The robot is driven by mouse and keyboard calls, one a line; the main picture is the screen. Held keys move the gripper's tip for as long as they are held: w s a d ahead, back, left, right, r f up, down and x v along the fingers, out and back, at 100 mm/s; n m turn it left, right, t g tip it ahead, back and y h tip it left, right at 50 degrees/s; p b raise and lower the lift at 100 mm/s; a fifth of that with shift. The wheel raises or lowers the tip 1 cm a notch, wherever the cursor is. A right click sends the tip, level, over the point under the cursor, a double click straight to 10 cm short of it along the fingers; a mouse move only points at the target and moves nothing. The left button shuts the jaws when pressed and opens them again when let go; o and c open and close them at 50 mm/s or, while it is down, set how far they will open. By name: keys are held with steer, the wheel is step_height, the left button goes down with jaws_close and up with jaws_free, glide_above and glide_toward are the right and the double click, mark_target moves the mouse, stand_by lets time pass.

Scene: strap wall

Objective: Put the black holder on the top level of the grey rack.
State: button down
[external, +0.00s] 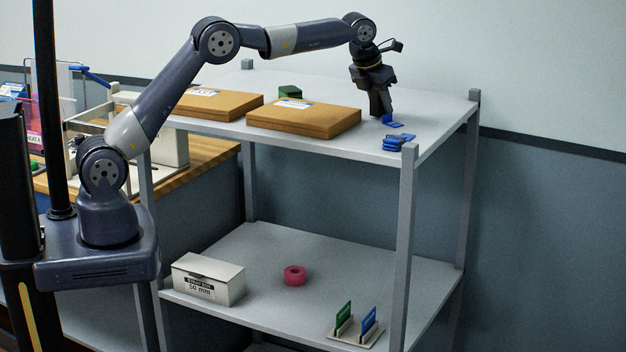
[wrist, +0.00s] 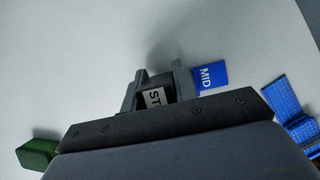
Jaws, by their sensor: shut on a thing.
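The grey rack (external: 438,126) stands in the middle of the external view, with its top level at the height of my gripper. My gripper (external: 380,108) points down over the right part of that level. In the wrist view my gripper (wrist: 152,82) is shut on the black holder (wrist: 154,97), a small dark piece with a white label reading "ST". The fingers hide most of the holder, and I cannot tell whether it touches the shelf. A blue tag (wrist: 210,75) marked "MID" is right beside the fingers; it also shows in the external view (external: 393,123).
Two brown cartons (external: 215,104) (external: 303,119) and a green block (external: 290,92) stand on the top level, left of my gripper. Folded blue straps (external: 397,143) lie near the front right corner. The lower level holds a white box (external: 208,280), a pink roll (external: 294,275) and upright cards (external: 355,325).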

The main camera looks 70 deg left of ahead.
steer(key=shift+f, duration=0.25)
steer(key=shift+f, duration=0.1)
steer(key=c, duration=1.4)
jaws_free()
steer(key=v, duration=1.2)
steer(key=shift+b, duration=0.4)
steer(key=shift+o, duration=0.2)
